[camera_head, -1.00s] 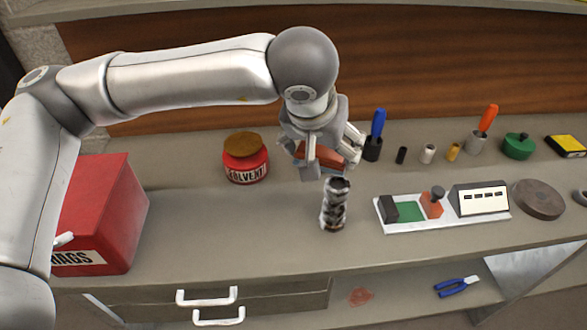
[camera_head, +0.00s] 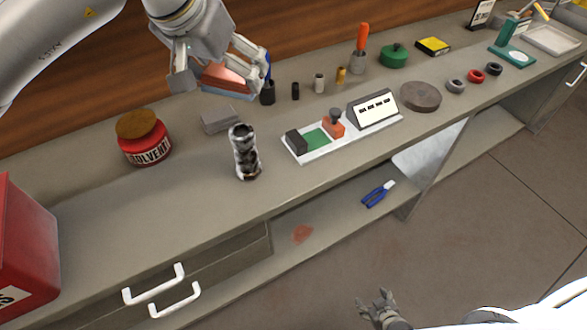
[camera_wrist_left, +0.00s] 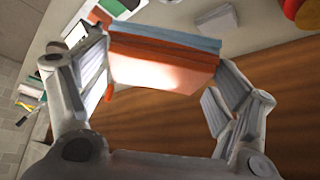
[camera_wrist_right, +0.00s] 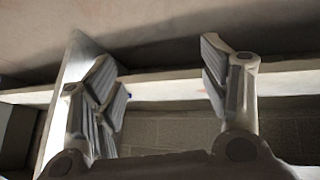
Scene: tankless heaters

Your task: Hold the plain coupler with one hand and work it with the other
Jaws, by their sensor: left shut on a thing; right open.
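I cannot tell which thing is the plain coupler; small black (camera_head: 295,91), white (camera_head: 319,83) and yellow (camera_head: 341,75) cylinders stand in a row at the back of the bench. My left gripper (camera_head: 222,82) is shut on an orange block with a blue-grey layer (camera_wrist_left: 165,60), held above the back of the bench. The block spans between the fingers in the left wrist view. A mottled metal cylinder (camera_head: 245,155) stands upright on the bench, in front of that gripper. My right gripper (camera_head: 378,303) is open and empty, low in front of the bench.
A grey block (camera_head: 220,119) lies behind the metal cylinder. A solvent jar (camera_head: 144,140) and red rags box (camera_head: 22,255) stand left. A white fixture tray (camera_head: 300,156) and round disc (camera_head: 420,96) lie right. Pliers (camera_head: 378,193) lie on the lower shelf. The front left bench top is clear.

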